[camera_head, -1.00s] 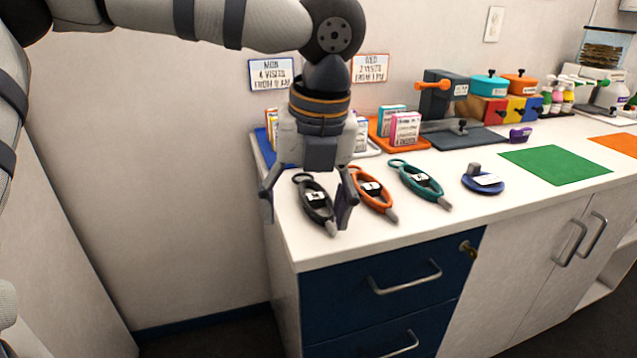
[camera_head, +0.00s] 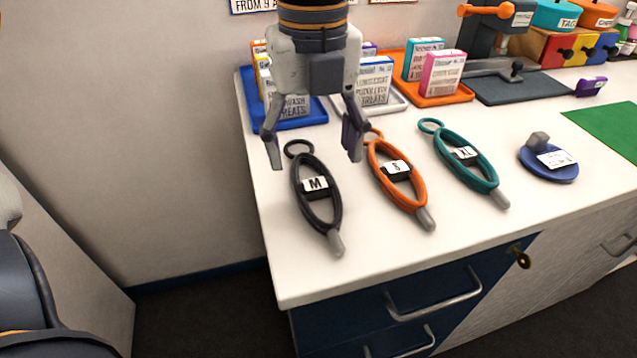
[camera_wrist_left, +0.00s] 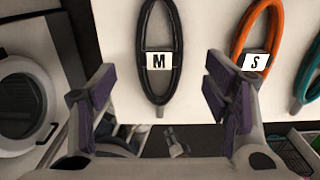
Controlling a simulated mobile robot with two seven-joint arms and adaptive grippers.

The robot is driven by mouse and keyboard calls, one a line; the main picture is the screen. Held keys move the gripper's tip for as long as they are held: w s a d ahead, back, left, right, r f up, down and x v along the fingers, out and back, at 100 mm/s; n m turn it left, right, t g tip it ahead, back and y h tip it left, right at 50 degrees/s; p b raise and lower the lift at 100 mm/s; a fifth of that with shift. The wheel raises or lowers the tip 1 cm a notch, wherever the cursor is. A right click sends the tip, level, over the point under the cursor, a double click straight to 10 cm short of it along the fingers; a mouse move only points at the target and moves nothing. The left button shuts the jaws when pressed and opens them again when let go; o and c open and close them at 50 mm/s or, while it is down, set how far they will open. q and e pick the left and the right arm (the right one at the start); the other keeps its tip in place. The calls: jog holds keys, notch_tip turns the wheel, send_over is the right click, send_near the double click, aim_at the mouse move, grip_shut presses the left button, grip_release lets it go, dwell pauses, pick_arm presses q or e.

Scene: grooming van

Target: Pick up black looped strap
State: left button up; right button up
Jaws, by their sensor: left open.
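The black looped strap (camera_head: 337,204) lies flat on the white counter near its left end, with a white "M" label and a grey tip toward the front edge. My left gripper (camera_head: 315,155) is open and empty above the strap's ring end, with a finger on each side in the head view. In the left wrist view the black strap (camera_wrist_left: 145,40) lies ahead of and between the open fingers of my left gripper (camera_wrist_left: 168,95). No contact with the strap shows. My right gripper is not in view.
An orange strap (camera_head: 416,193) marked S lies close on the right, then a teal strap (camera_head: 484,182) marked XL and a blue disc (camera_head: 562,172). Trays with small boxes, including a blue tray (camera_head: 305,121), stand behind. The counter is clear left of the black strap.

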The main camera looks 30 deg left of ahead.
aim_at(314, 182)
pick_arm(q)
notch_tip(314, 182, down, 5)
jog(key=shift+s+b, duration=0.1)
jog(key=shift+b, duration=0.45)
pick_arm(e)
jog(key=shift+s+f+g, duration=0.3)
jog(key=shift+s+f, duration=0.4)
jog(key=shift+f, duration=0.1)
pick_arm(q)
jog(key=shift+r, duration=0.1)
jog(key=shift+c, duration=0.2)
jog(key=c, duration=1.3)
